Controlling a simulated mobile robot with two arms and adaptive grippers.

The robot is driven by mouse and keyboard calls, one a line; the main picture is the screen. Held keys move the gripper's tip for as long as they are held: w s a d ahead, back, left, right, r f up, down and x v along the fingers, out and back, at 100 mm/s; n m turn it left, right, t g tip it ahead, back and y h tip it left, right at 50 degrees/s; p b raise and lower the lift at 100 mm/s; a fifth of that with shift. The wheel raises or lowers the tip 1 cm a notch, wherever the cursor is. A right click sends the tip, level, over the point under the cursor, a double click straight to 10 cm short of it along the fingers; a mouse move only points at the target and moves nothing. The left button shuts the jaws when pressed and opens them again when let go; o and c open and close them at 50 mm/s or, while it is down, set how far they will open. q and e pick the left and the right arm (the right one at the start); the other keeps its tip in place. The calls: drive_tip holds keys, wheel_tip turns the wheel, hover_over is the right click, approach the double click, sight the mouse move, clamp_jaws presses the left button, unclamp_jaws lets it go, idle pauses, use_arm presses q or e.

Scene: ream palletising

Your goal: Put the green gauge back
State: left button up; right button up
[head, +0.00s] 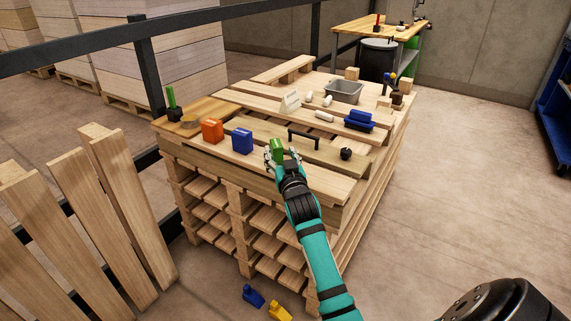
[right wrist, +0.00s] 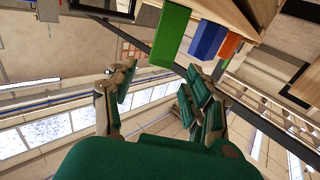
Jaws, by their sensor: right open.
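The green gauge (head: 277,146) is a green block at the front edge of the pallet stack's top, right of a blue block (head: 242,141) and an orange block (head: 212,130). In the right wrist view the green gauge (right wrist: 171,36) is just beyond the fingertips, beside the blue block (right wrist: 207,40). My right gripper (head: 282,159) is open at the near side of the green gauge; its spread fingers (right wrist: 158,90) also show in the right wrist view. I cannot tell whether a finger touches it. My left gripper is not in view.
On the stacked pallets (head: 250,225) are a black handle (head: 303,139), a black knob (head: 346,154), a blue item (head: 359,120), a grey tray (head: 344,92) and several white pieces. A green-handled tool (head: 171,98) stands at the left corner. Blue and yellow bottles (head: 279,311) are on the floor.

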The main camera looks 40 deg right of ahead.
drive_tip(key=v, duration=0.6)
drive_tip(key=s+a+f+n+g+y, duration=0.25)
drive_tip(key=s+a+f, duration=0.25)
drive_tip(key=f, duration=0.5)
drive_tip(key=s+a+f+n+g+y, duration=0.15)
drive_tip(key=s+a+f+g, duration=0.3)
drive_tip(key=f, duration=0.45)
use_arm(q)
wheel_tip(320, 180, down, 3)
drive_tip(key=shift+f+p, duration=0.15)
drive_tip(key=shift+p, duration=0.2)
use_arm(e)
drive_tip(key=s+a+f+n+g+y, duration=0.1)
drive_tip(key=s+a+f+g, duration=0.2)
drive_tip(key=s+f, duration=0.3)
drive_tip(key=s+a+f+n+g+y, duration=0.1)
drive_tip(key=s+a+f, duration=0.5)
drive_tip(key=s, duration=0.8)
drive_tip(key=g+y, duration=0.1)
drive_tip(key=g, duration=0.1)
drive_tip(key=shift+s+a+f+n+g, duration=0.15)
drive_tip(key=shift+s+n+g, duration=0.15)
drive_tip(key=shift+s, duration=0.1)
